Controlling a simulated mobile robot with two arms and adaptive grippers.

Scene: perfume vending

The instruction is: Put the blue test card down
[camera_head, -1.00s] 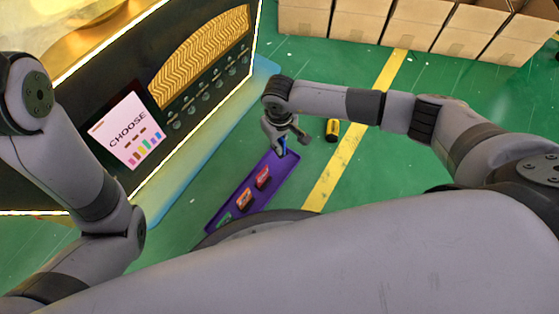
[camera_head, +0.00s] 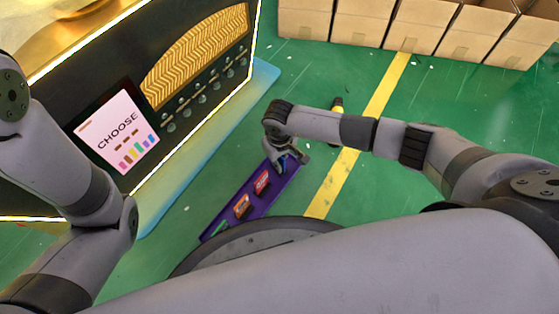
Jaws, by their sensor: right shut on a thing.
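My right gripper (camera_head: 287,155) is over the far end of a narrow purple tray (camera_head: 226,212). It is shut on the blue test card (camera_head: 282,160), of which only a small blue part shows between the fingers. I cannot tell whether the card touches the tray. In the tray, a red card (camera_head: 262,183), an orange card (camera_head: 241,206) and a green card (camera_head: 219,229) stand in a row towards the near end, which my own base partly hides. My left arm shows at the left, but its gripper is out of view.
A lit vending machine with a "CHOOSE" screen (camera_head: 117,132) stands at the left on a pale blue base (camera_head: 180,190). A yellow and black cylinder (camera_head: 337,104) is on the green floor behind my right forearm. Open cardboard boxes (camera_head: 415,25) line the back.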

